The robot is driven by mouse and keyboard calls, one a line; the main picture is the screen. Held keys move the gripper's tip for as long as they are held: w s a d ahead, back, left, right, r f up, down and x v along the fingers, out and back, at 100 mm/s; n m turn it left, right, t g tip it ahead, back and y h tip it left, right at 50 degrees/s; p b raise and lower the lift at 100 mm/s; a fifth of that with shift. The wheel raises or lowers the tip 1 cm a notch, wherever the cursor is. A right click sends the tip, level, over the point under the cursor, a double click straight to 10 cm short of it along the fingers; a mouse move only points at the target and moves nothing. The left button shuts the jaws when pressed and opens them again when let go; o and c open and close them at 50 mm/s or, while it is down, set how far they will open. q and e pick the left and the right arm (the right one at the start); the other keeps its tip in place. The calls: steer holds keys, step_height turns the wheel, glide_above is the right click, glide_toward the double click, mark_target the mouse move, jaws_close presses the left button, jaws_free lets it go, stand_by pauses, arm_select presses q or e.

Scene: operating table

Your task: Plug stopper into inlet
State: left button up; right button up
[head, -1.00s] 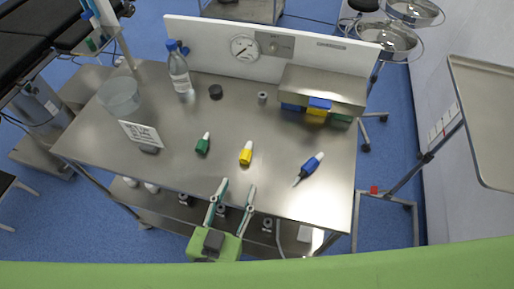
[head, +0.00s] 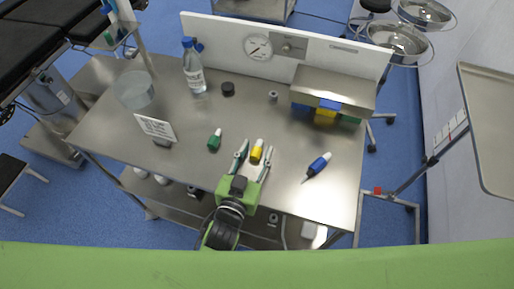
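A yellow stopper (head: 256,154) with a pale tip lies on the steel table. A green stopper (head: 214,142) lies to its left, and a blue stopper (head: 318,164) with a thin pale tip lies to its right. My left gripper (head: 256,151) is open, with one finger on each side of the yellow stopper; whether they touch it I cannot tell. A steel box (head: 335,88) at the back right of the table has blue (head: 329,104), yellow (head: 324,116) and green (head: 349,119) blocks at its front, perhaps the inlets. My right gripper is out of view.
A clear bottle (head: 194,75), a black cap (head: 228,89), a small metal cylinder (head: 273,97), a glass bowl (head: 135,92) and a printed sign (head: 156,129) stand on the table (head: 185,110). A white panel (head: 225,40) with a gauge borders the back. The middle is clear.

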arm_select(q)
jaws_close()
steer(key=shift+r, duration=0.1)
steer(key=shift+r, duration=0.65)
steer(key=s+a+r, duration=0.8)
steer(key=s+r, duration=0.3)
steer(key=shift+a+r+b, duration=0.3)
steer(key=shift+a, duration=0.05)
